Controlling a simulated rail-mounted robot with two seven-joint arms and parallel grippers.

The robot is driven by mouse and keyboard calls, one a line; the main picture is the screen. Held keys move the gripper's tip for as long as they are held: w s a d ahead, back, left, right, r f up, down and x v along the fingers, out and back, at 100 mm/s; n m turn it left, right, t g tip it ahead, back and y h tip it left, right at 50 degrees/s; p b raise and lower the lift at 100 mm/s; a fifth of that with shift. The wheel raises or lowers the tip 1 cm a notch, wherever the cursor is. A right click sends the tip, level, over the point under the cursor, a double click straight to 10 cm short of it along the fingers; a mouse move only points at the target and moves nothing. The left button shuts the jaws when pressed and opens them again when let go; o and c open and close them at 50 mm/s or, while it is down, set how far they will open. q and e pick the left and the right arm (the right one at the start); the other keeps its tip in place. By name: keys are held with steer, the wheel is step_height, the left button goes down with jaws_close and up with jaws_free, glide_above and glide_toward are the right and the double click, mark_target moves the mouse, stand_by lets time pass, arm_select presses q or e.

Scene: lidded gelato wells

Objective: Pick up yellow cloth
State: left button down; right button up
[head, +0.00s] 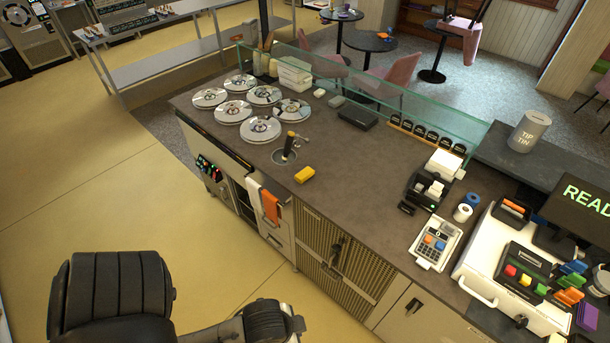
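A small yellow folded block that looks like the yellow cloth (304,174) lies flat on the dark counter (345,185), close to its front edge. It sits just right of a round sink-like well (284,156) with a dark-handled tool (289,145) standing in it. Nothing touches or covers the yellow cloth. Neither of my grippers is in view; only dark and grey parts of my own body show at the bottom, well short of the counter.
Several round metal lids (260,129) cover the wells left of the cloth. An orange cloth (270,206) and a white cloth (253,190) hang on the counter front. A glass guard (380,105) runs along the back. The counter right of the yellow cloth is clear up to a card terminal (406,208).

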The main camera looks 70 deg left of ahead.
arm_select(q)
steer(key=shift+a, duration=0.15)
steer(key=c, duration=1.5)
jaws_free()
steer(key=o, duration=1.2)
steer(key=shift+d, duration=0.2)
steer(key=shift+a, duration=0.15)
